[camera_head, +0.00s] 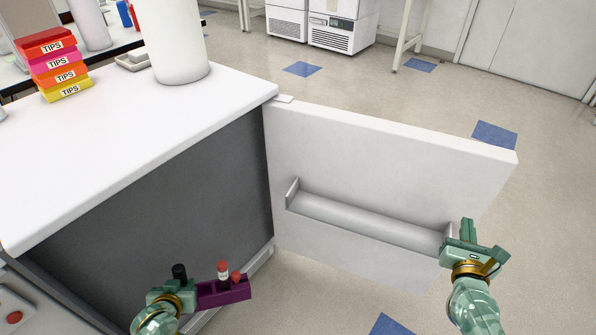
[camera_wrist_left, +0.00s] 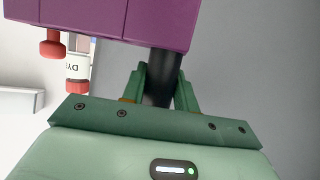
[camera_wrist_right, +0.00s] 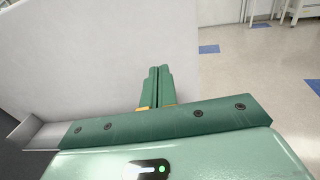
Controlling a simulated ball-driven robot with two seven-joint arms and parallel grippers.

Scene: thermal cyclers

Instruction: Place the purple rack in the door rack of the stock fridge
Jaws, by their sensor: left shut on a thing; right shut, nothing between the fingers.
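The purple rack (camera_head: 222,292) is in front of the stock fridge (camera_head: 165,190), with red-capped tubes in it; it also shows at the top of the left wrist view (camera_wrist_left: 110,15). My left gripper (camera_head: 172,292) is shut on a black cylinder (camera_wrist_left: 158,75) at the rack's left end and holds the rack up. The fridge door (camera_head: 390,160) stands open to the right. The door rack (camera_head: 365,220), a shallow grey trough, is on its inner face and looks empty. My right gripper (camera_head: 466,235) is shut and empty at the door rack's right end, beside the door; contact is unclear.
The fridge top carries a white cylinder (camera_head: 176,45) and stacked coloured tip boxes (camera_head: 56,65). White appliances (camera_head: 340,25) stand far back. The dark fridge side or interior lies left of the door.

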